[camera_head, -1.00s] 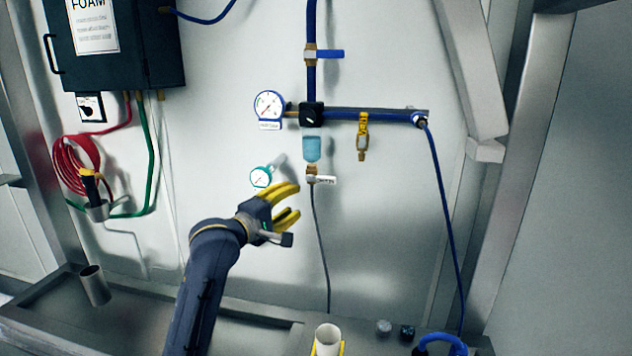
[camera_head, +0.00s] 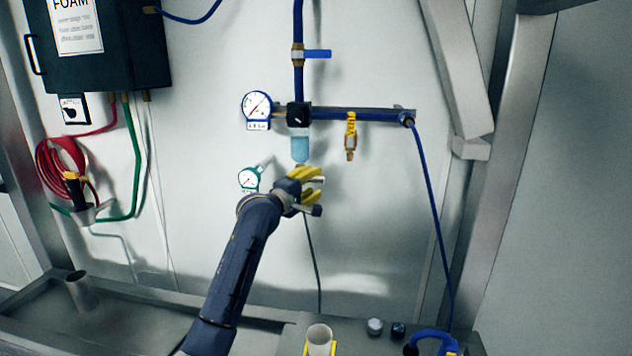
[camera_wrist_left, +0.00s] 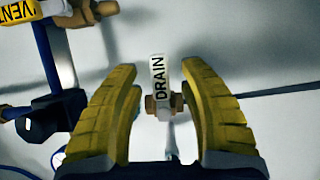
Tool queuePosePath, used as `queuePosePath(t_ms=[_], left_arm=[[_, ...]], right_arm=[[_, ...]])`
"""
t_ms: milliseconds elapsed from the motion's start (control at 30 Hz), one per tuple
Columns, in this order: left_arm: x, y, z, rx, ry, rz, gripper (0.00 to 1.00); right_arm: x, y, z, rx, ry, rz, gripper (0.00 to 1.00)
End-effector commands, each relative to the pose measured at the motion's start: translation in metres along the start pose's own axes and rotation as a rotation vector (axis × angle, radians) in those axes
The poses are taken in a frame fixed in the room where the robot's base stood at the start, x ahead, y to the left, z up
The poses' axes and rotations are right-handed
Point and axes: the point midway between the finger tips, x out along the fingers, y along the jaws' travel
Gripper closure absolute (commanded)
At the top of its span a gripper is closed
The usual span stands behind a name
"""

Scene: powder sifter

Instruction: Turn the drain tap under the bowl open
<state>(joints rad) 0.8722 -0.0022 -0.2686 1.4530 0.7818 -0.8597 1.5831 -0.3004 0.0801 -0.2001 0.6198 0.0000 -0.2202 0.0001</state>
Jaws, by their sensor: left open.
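The drain tap shows in the left wrist view as a white lever (camera_wrist_left: 158,82) marked DRAIN on a brass body (camera_wrist_left: 174,103). It lies between the two yellow fingers of my left gripper (camera_wrist_left: 165,85), with a gap on each side. In the head view the translucent blue bowl (camera_head: 300,148) hangs below the black regulator (camera_head: 298,115). My left gripper (camera_head: 318,183) is just below the bowl and open, and it mostly hides the tap there.
A pressure gauge (camera_head: 257,107) is left of the regulator, and a smaller green-rimmed gauge (camera_head: 249,179) is beside my gripper. A yellow vent valve (camera_head: 351,132) hangs to the right. A thin dark hose runs down the wall.

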Motion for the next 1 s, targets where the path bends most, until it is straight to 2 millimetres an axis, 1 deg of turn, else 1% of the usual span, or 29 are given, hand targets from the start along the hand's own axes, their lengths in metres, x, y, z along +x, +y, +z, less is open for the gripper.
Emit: queuePosePath(t_ms=[100,300,667,700,1000], left_arm=[[0.01,0.0,0.0,0.0,0.0,-0.001,0.58],[0.018,0.0,0.0,0.0,0.0,-0.001,0.58],[0.02,0.0,0.0,0.0,0.0,0.0,0.58],[0.02,0.0,0.0,0.0,0.0,0.0,0.57],[0.02,0.0,0.0,0.0,0.0,0.0,0.92]], right_arm=[[0.0,0.0,0.0,0.0,0.0,0.0,0.56],[0.0,0.0,-0.001,0.0,0.001,0.0,0.56],[0.0,0.0,-0.001,0.0,0.001,0.0,0.56],[0.0,0.0,-0.001,0.0,0.001,0.0,0.56],[0.0,0.0,-0.001,0.0,0.001,0.0,0.56]])
